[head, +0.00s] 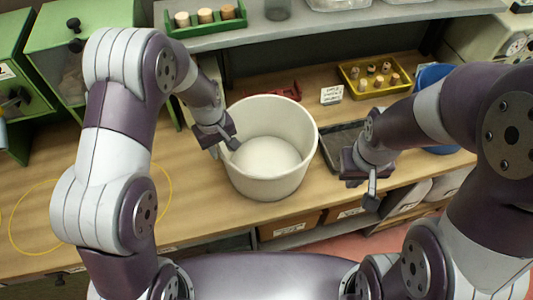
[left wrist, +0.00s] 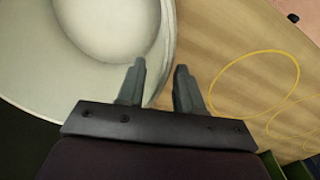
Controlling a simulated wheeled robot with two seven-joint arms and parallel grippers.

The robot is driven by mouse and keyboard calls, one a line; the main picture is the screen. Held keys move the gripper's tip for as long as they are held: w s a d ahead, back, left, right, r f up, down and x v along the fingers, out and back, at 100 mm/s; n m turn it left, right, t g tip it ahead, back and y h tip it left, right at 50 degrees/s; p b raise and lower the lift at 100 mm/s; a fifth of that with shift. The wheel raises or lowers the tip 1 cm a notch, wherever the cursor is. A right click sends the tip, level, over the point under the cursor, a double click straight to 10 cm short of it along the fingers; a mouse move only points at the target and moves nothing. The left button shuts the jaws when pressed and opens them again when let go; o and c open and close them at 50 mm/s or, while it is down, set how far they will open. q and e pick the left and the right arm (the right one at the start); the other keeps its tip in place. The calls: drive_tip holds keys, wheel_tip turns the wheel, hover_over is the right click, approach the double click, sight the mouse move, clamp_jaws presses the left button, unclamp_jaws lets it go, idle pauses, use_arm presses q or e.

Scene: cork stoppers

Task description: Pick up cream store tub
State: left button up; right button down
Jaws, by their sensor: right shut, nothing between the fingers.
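The cream store tub (head: 273,185) is a large, round, open cream bucket standing upright on the wooden bench. My left gripper (head: 232,143) is at the tub's left rim, pointing down. In the left wrist view the tub (left wrist: 78,33) fills the upper left. The left gripper's fingers (left wrist: 157,75) are apart there: one overlaps the tub's wall, the other is over the bench outside it. Whether either finger touches the tub cannot be told. My right gripper (head: 371,196) is shut and empty, right of the tub and apart from it.
A dark tray (head: 343,137) lies right of the tub. Behind are a yellow crate of corks (head: 376,85), a small white sign (head: 331,95) and a red item (head: 282,93). A shelf (head: 330,20) overhangs the back. The bench (head: 190,200) is clear at left, with yellow rings.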

use_arm(q)
drive_tip(key=f, duration=0.3)
drive_tip(key=shift+w+d+f+p, duration=0.1)
drive_tip(key=shift+w+f+p, duration=0.15)
drive_tip(key=shift+p, duration=0.15)
clamp_jaws()
drive_tip(key=shift+r, duration=0.1)
idle(0.9)
